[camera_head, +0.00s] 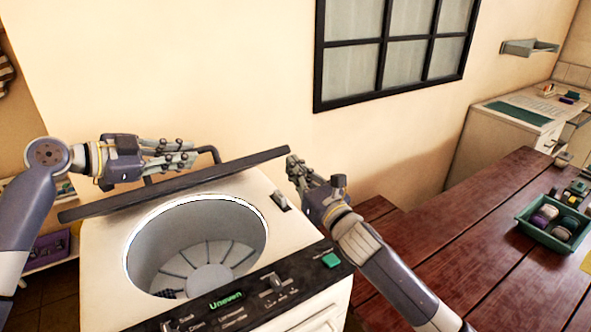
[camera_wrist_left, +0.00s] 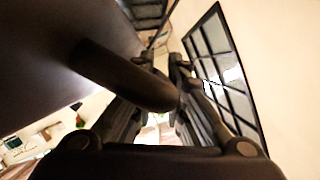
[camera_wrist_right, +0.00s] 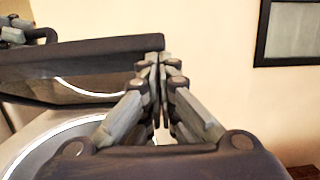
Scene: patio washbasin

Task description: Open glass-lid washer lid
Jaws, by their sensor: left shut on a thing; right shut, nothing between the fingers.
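The washer (camera_head: 105,262) is white with a dark front panel and an open round drum (camera_head: 195,245). Its dark-framed lid (camera_head: 235,167) stands raised at the back, seen nearly edge-on. My left gripper (camera_head: 192,154) is behind the lid, shut on the dark bar handle (camera_head: 211,151). The handle fills the middle of the left wrist view (camera_wrist_left: 120,75), where the fingers are partly hidden. My right gripper (camera_head: 291,163) is shut and empty at the lid's right end. In the right wrist view its fingertips (camera_wrist_right: 155,65) are beside the lid edge (camera_wrist_right: 80,50); contact is unclear.
A red-brown wooden table (camera_head: 470,235) stands at the right with a green tray (camera_head: 545,240) of small items. A wall with a dark-framed window (camera_head: 395,45) is behind. A white cabinet (camera_head: 510,120) stands further back right.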

